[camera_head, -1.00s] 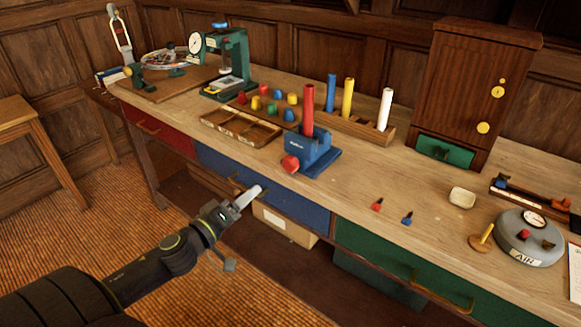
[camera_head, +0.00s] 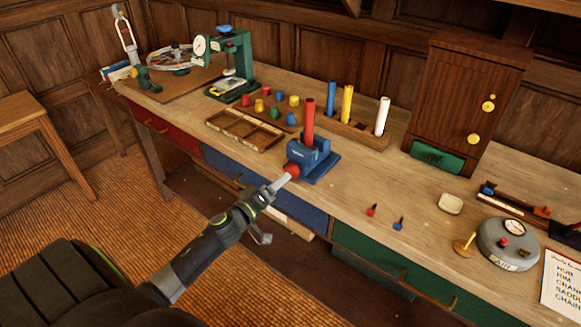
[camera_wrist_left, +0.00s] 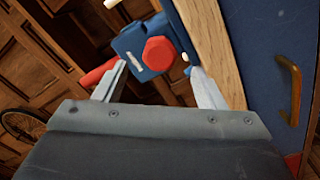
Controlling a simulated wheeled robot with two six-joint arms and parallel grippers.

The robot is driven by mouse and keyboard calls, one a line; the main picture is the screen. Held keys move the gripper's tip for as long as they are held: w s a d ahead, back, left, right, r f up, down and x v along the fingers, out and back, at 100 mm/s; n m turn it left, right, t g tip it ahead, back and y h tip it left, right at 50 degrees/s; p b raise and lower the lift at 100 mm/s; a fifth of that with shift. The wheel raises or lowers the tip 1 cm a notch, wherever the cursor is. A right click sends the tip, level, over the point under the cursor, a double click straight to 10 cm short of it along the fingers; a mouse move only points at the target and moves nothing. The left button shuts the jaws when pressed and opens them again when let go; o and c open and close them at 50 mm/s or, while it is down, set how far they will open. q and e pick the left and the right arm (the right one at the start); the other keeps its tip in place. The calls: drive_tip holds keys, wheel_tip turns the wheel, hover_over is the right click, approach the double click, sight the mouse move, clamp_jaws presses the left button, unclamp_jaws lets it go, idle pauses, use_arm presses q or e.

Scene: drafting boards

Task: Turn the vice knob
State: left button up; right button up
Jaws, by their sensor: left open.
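The blue vice (camera_head: 313,157) stands at the front edge of the workbench, with a red rod (camera_head: 309,120) upright in it. Its red knob (camera_head: 291,170) faces the front. In the left wrist view the knob (camera_wrist_left: 160,54) is a red, many-sided disc on the blue vice body (camera_wrist_left: 133,43). My left gripper (camera_head: 284,179) is at the knob in the head view. In the wrist view its open fingers (camera_wrist_left: 160,82) stand to either side of and below the knob. Whether they touch it I cannot tell. My right gripper is not in view.
A wooden tray (camera_head: 244,131) and several coloured pegs lie left of the vice. A rack (camera_head: 366,134) holds a blue, a yellow and a white rod behind it. Blue drawer (camera_head: 290,211) fronts lie below the bench edge.

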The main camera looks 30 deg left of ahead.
sight(291, 173)
use_arm(q)
drive_tip(key=w, duration=0.6)
drive_tip(key=shift+w+d, duration=0.25)
drive_tip(key=shift+w, duration=0.05)
drive_tip(key=shift+c, duration=0.3)
drive_tip(key=c, duration=0.9)
